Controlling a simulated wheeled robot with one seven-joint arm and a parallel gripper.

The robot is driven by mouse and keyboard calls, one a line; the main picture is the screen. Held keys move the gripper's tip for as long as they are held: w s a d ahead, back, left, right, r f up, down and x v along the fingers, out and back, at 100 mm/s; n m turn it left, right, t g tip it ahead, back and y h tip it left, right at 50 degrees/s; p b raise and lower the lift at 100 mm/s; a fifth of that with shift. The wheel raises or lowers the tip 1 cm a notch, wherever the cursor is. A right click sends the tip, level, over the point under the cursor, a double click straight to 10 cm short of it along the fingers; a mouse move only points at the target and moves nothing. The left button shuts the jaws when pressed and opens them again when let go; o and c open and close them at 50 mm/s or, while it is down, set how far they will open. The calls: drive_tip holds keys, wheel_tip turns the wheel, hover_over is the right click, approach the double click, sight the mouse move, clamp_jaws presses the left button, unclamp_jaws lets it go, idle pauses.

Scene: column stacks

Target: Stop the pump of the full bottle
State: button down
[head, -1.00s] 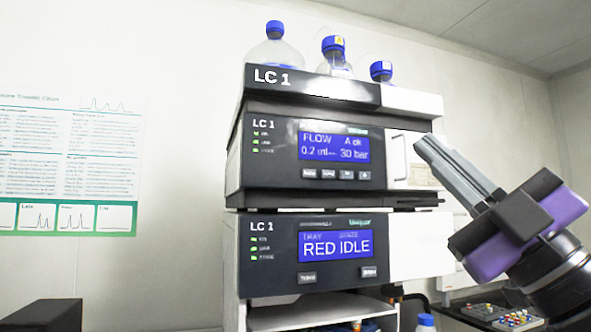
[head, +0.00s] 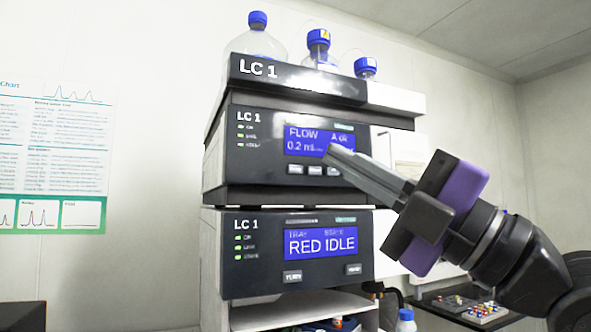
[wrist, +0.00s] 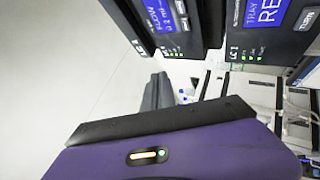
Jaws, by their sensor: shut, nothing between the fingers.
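The pump module (head: 255,170), labelled LC 1, has a blue display (head: 305,135) reading "FLOW", "A ok" and "0.2 ml"; the rest is covered by my gripper. A row of small buttons (head: 295,169) sits below the display, its right part hidden. Three blue-capped bottles stand on top: a large clear one (head: 262,45), one with a yellow tag (head: 319,58), and a smaller one (head: 366,70). I cannot tell their liquid levels. My gripper (head: 337,152) is shut and empty, its tips in front of the display's lower right. It also shows in the wrist view (wrist: 158,90).
Below the pump is a second LC 1 module (head: 255,255) whose display reads "RED IDLE". A shelf opening (head: 300,310) lies under it. A tray with coloured vials (head: 485,310) stands at the lower right. A chart (head: 55,150) hangs on the left wall.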

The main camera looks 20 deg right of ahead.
drive_tip(key=shift+w, duration=4.35)
drive_tip(key=shift+w+b, duration=0.2)
drive_tip(key=shift+b, duration=0.1)
drive_tip(key=shift+w, duration=0.2)
drive_tip(key=shift+w+b, duration=0.4)
drive_tip(key=shift+b, duration=0.05)
drive_tip(key=shift+s, duration=0.1)
drive_tip(key=shift+s+b, duration=0.3)
drive_tip(key=shift+s, duration=0.45)
drive_tip(key=shift+s+b, duration=0.4)
drive_tip(key=shift+s, duration=2.1)
